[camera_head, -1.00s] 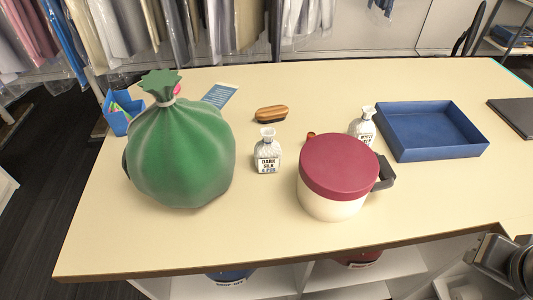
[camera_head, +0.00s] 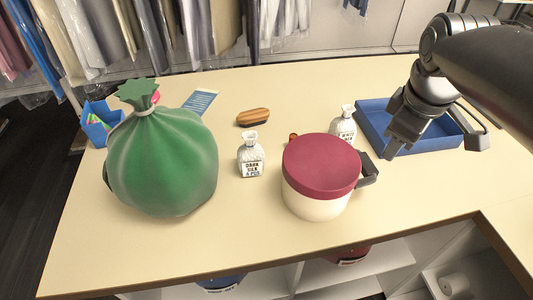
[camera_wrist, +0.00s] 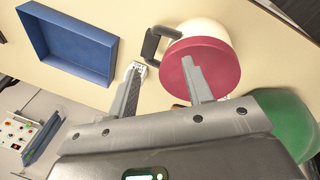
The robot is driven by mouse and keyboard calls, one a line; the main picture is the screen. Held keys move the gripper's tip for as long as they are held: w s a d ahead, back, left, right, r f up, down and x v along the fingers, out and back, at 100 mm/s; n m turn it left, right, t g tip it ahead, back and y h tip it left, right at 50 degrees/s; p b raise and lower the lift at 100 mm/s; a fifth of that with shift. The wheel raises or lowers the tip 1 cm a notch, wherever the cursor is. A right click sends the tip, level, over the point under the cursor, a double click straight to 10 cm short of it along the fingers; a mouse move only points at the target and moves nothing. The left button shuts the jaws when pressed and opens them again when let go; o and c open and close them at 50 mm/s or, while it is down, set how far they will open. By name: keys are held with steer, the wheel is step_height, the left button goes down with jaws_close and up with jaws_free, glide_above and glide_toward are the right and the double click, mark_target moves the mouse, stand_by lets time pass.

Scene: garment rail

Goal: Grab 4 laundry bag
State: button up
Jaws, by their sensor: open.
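A large green tied bag (camera_head: 162,160) stands on the left of the counter; part of it shows in the wrist view (camera_wrist: 278,125). A small white tied bag (camera_head: 251,158) with a dark printed label, partly legible as "DARK SILK", stands mid-counter. A second small white labelled bag (camera_head: 343,124) stands behind the red-lidded pot, its lower part hidden by the pot. My gripper (camera_head: 435,150) is open and empty, above the counter by the blue tray, right of that second bag. In the wrist view (camera_wrist: 162,66) one finger overlaps a small white labelled thing and the other overlaps the red lid.
A cream pot with a red lid (camera_head: 321,165) and dark handle stands in front of the second bag. A blue tray (camera_head: 372,137) lies under my arm. A brush (camera_head: 253,117), a blue card (camera_head: 199,101) and a blue box (camera_head: 98,126) are farther back. The counter's front middle is clear.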

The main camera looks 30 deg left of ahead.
steer(key=w+a+n+g, duration=0.1)
steer(key=w+a+n, duration=0.1)
steer(key=a+n, duration=0.85)
steer(key=n+g, duration=0.2)
steer(key=n, duration=0.7)
glide_above(250, 136)
steer(key=shift+h, duration=0.4)
step_height(250, 136, down, 5)
steer(key=shift+s+d, duration=0.1)
steer(key=shift+s, duration=0.05)
step_height(250, 136, down, 5)
steer(key=shift+r, duration=0.15)
steer(key=shift+w+a+f, duration=0.1)
steer(key=shift+f, duration=1.45)
steer(key=shift+w+a+f, duration=0.1)
steer(key=shift+f, duration=1.4)
steer(key=shift+c, duration=0.3)
jaws_close()
